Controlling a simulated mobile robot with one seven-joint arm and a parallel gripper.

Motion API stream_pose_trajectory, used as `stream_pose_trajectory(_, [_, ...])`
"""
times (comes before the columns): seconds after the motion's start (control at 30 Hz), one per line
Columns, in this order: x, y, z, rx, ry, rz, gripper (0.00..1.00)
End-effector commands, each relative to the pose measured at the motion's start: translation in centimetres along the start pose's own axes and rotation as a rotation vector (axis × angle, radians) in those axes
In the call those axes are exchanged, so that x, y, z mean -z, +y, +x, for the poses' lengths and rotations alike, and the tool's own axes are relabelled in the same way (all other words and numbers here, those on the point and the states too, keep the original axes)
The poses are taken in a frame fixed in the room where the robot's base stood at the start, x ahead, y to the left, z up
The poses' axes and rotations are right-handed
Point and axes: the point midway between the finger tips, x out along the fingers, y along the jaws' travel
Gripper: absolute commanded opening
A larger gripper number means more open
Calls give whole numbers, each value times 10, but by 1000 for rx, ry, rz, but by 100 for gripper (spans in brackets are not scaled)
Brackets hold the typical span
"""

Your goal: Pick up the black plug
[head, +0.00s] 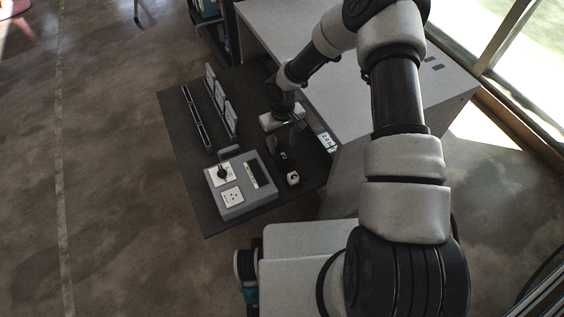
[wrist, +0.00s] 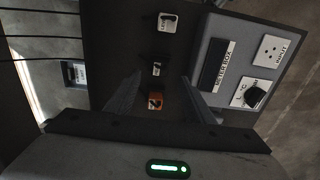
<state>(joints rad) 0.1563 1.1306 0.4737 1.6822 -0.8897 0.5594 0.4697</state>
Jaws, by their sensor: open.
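A small black block with a white label, which looks like the black plug (wrist: 157,68), lies on the dark tabletop in the wrist view. It also shows as a small dark shape in the head view (head: 282,158). My gripper (wrist: 160,78) is open, its two dark fingers on either side of the plug's line in the wrist view; I cannot tell its height above the plug. In the head view my gripper (head: 284,138) hangs over the table, just behind the plug. Nothing is seen held.
An orange block (wrist: 155,101) and a white labelled block (wrist: 167,22) lie in line with the plug. A grey meter box (head: 248,205) with a socket (head: 232,196) and black knob (head: 222,173) stands left. Upright racks (head: 220,105) stand farther back on the dark table (head: 175,110).

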Motion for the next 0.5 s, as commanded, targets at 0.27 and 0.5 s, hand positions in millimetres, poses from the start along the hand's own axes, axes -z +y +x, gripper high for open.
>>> stream_pose_trajectory(0.27, [0,0,24,1,-1,1,48])
stream_pose_trajectory(0.5, [0,-1,58,1,-1,1,48])
